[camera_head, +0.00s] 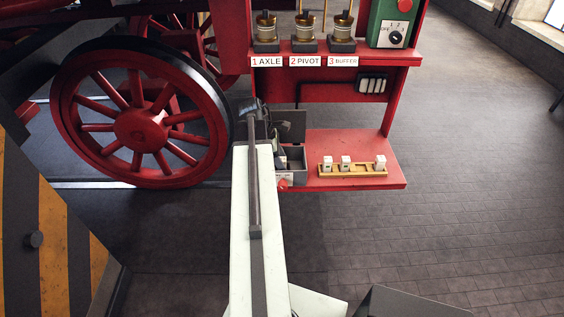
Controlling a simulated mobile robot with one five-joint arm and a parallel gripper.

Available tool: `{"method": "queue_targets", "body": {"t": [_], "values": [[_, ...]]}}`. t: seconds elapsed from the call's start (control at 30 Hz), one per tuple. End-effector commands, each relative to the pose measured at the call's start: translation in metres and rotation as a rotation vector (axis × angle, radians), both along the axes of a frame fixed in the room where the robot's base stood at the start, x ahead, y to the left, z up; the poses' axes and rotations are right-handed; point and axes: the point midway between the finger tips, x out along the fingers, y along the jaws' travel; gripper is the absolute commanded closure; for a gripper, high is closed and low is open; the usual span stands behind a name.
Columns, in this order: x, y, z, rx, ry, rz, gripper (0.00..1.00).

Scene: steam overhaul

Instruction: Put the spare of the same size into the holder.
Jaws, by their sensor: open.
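Three small white spares stand in a light wooden rack (352,173) on the red lower shelf: a left one (328,164), a middle one (345,163) and a right one (380,161). An empty place shows between the middle and right ones. Their sizes are too small to compare surely. A grey box (297,158) with a raised lid (292,125) stands left of the rack; it may be the holder, and my arm partly covers it. My gripper (262,118) is at the dark far end of my arm, left of the lid. It is open; its fingertips are hard to make out.
The red lower shelf (390,180) has bare room around the rack. Above is an upper shelf (380,57) with brass pots labelled axle, pivot and buffer, and a green switch box (396,25). A red spoked wheel (142,125) stands left. The floor at right is clear.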

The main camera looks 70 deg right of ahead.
Motion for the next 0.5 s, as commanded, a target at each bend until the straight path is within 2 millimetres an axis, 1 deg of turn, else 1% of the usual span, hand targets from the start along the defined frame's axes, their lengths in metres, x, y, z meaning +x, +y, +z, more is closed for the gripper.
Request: {"method": "queue_targets", "body": {"t": [0.17, 0.3, 0.4, 0.5], "values": [[0.007, 0.002, 0.024, 0.0, 0.0, 0.001, 0.48], [0.016, 0.006, 0.051, 0.001, 0.0, 0.002, 0.48], [0.023, 0.009, 0.067, 0.0, 0.0, 0.002, 0.48], [0.027, 0.01, 0.073, 0.0, 0.0, 0.002, 0.48]]}}
